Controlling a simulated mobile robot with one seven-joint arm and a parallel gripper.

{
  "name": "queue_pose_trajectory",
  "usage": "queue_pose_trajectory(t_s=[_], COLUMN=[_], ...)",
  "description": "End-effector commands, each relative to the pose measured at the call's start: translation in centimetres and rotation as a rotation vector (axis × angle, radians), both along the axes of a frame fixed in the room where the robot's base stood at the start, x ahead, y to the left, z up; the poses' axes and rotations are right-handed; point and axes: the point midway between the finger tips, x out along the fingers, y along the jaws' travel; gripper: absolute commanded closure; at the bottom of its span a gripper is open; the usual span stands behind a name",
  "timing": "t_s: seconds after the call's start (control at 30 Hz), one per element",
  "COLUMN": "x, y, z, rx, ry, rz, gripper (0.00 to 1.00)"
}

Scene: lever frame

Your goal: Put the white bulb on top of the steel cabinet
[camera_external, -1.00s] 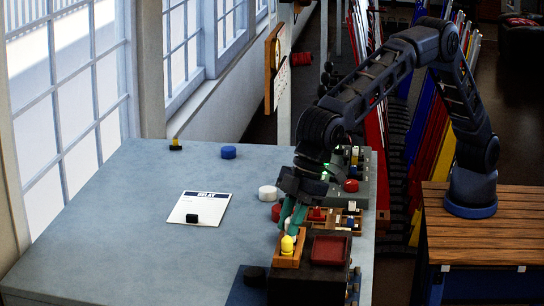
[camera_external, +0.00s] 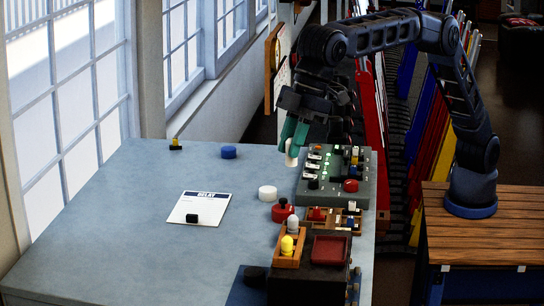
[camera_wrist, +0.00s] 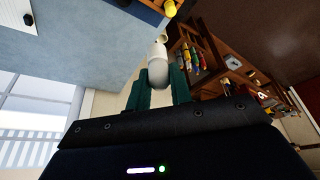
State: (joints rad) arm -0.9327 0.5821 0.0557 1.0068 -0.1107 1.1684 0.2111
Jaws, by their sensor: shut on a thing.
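My gripper (camera_external: 293,138) is shut on a white bulb (camera_external: 291,157), which hangs below the green fingertips, raised in front of the grey control panel (camera_external: 334,190). In the wrist view the white bulb (camera_wrist: 158,68) sits between the green fingers of my gripper (camera_wrist: 158,84). A wooden rack (camera_external: 287,262) at the front holds a yellow bulb (camera_external: 287,245) and another whitish bulb (camera_external: 293,224). I cannot tell for sure which thing is the steel cabinet; a dark box (camera_external: 312,283) at the front edge bears a red tray (camera_external: 329,250).
A red button (camera_external: 283,211) and a white disc (camera_external: 267,192) stand left of the panel. A blue disc (camera_external: 228,152) and a white card (camera_external: 208,211) lie farther left. The left of the grey table (camera_external: 110,235) is mostly clear.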

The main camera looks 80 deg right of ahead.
Motion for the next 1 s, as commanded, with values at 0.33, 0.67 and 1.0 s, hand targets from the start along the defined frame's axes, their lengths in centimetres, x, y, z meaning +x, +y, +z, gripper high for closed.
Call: queue_pose_trajectory(t_s=[0.33,0.67,1.0], x=[4.8,13.0,17.9], y=[-4.7,-15.6,-25.7], z=[-2.2,-7.0,-11.0], rx=[-0.003,-0.002,-0.001], ry=[0.000,-0.001,0.000], rz=[-0.077,-0.233,-0.364], gripper=[1.00,1.00,1.00])
